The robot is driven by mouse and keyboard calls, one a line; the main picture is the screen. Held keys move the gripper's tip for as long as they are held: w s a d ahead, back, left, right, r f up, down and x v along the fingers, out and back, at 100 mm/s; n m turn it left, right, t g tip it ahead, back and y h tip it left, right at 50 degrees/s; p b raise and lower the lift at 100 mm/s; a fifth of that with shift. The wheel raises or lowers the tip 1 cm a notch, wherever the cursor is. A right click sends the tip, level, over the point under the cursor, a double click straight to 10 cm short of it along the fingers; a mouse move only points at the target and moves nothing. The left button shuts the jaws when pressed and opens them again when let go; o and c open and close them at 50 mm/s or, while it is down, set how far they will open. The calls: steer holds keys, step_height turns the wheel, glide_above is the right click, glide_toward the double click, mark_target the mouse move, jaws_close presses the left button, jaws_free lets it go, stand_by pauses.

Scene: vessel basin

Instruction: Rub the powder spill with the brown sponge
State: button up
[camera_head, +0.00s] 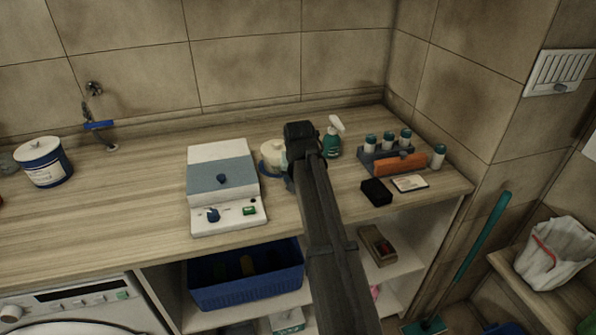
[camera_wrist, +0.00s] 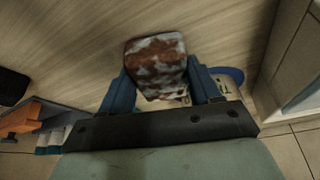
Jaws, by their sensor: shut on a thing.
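A brown sponge mottled with whitish patches (camera_wrist: 156,62) is between the two blue fingers of my gripper (camera_wrist: 158,82) in the wrist view. My gripper is shut on it and holds it over the wood-grained worktop (camera_wrist: 75,45); I cannot tell if the sponge touches the surface. In the head view my dark arm hides the sponge and most of the gripper; a bit of blue finger (camera_head: 289,184) shows beside the arm. I cannot make out the powder spill in either view.
A white device (camera_head: 227,215) stands left of my arm, with a cream container (camera_head: 270,152) close by. A green spray bottle (camera_head: 332,143), a rack of vials (camera_head: 372,160), an orange object (camera_head: 399,165) and a black block (camera_head: 376,192) are to the right. The worktop's left middle is clear.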

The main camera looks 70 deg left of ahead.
steer(key=shift+w+f, duration=0.15)
steer(key=shift+w, duration=1.6)
steer(key=shift+s, duration=0.15)
steer(key=shift+s+a, duration=0.1)
steer(key=shift+s, duration=1.8)
steer(key=shift+w+a, duration=0.25)
steer(key=shift+w, duration=1.95)
steer(key=s, duration=0.4)
steer(key=shift+s, duration=0.1)
step_height(320, 180, up, 2)
steer(key=shift+a+r, duration=0.1)
steer(key=shift+r, duration=3)
